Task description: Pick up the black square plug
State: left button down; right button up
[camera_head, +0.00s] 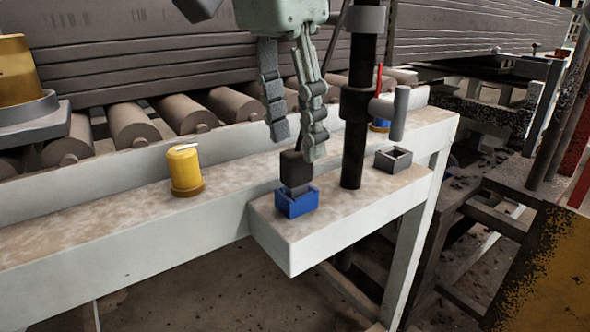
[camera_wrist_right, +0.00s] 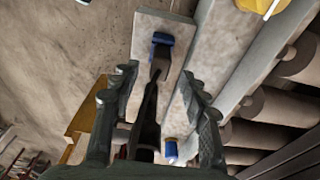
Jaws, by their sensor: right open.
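The black square plug (camera_head: 296,170) stands upright with its lower end at the open top of a small blue square socket (camera_head: 297,204), apparently in it. In the right wrist view the plug (camera_wrist_right: 160,66) shows just beyond my fingertips, in front of the blue socket (camera_wrist_right: 162,40). My right gripper (camera_head: 297,142) points down over the plug, open and empty. Its fingers are spread to either side, with the tips near the plug's top; contact cannot be told. The fingers also show in the right wrist view (camera_wrist_right: 157,78). My left gripper is not in view.
A dark vertical pole (camera_head: 355,130) rises from the ledge (camera_head: 330,215) close to the right of my gripper. Beyond it is an empty grey square socket (camera_head: 393,160). A yellow cylindrical button (camera_head: 185,170) stands on the bench to the left. Conveyor rollers (camera_head: 183,113) run behind.

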aim_at(296, 151)
notch_tip(296, 151, down, 4)
jog(key=shift+d, duration=0.15)
grip_shut()
dwell(0.3)
